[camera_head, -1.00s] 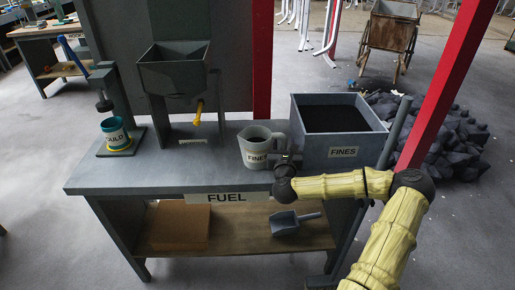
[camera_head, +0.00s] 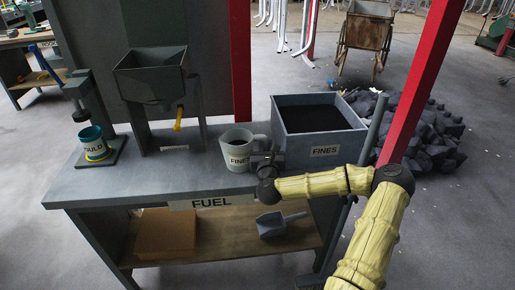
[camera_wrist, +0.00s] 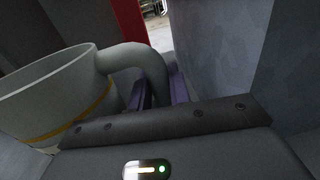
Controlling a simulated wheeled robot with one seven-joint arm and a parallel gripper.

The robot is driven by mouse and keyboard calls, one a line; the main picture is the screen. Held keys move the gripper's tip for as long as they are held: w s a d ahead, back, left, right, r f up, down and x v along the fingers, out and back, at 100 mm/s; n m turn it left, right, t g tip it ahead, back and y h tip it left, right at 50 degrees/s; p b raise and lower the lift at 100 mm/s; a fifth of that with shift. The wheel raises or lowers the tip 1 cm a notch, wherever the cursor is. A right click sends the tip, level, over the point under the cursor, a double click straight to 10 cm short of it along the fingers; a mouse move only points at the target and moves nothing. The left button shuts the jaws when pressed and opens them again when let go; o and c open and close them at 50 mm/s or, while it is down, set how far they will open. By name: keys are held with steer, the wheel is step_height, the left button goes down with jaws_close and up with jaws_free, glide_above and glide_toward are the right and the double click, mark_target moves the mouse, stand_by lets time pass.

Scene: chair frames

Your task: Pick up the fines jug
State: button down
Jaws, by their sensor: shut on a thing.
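The fines jug (camera_head: 237,153) is a pale grey jug with a FINES label, standing upright on the grey bench (camera_head: 120,183) left of the fines bin. My gripper (camera_head: 262,157) is at its right side. In the wrist view the jug (camera_wrist: 50,92) fills the left, and its curved handle (camera_wrist: 150,68) runs down to the purple fingers of my gripper (camera_wrist: 162,90). The fingers are shut on the handle. Part of the handle is hidden behind the gripper body.
The grey fines bin (camera_head: 345,143), full of dark grains, stands close right of my gripper. A hopper (camera_head: 150,82) with a yellow lever and a press with a MOULD cup (camera_head: 93,145) stand to the left. A scoop (camera_head: 275,222) lies on the lower shelf. A red post (camera_head: 420,85) rises at right.

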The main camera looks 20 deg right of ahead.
step_height(320, 180, up, 18)
steer(key=p, duration=0.2)
steer(key=shift+p, duration=0.35)
steer(key=shift+r, duration=0.1)
steer(key=w+a+r+n+y+p, duration=0.1)
steer(key=a+r+n+y+p, duration=0.1)
steer(key=r+p, duration=0.4)
steer(key=w+a+r+n+y+p, duration=0.1)
steer(key=a+r+y+p, duration=0.3)
steer(key=p, duration=1.1)
steer(key=w+a+r+n+t+y+p, duration=0.1)
steer(key=w+a+r+n+y+p, duration=0.1)
steer(key=r+p, duration=0.6)
steer(key=a+y+p, duration=0.1)
steer(key=a+p, duration=0.1)
steer(key=shift+w+a+r+n+p, duration=0.15)
steer(key=shift+w+r+n+p, duration=0.15)
steer(key=shift+w+r+p, duration=0.1)
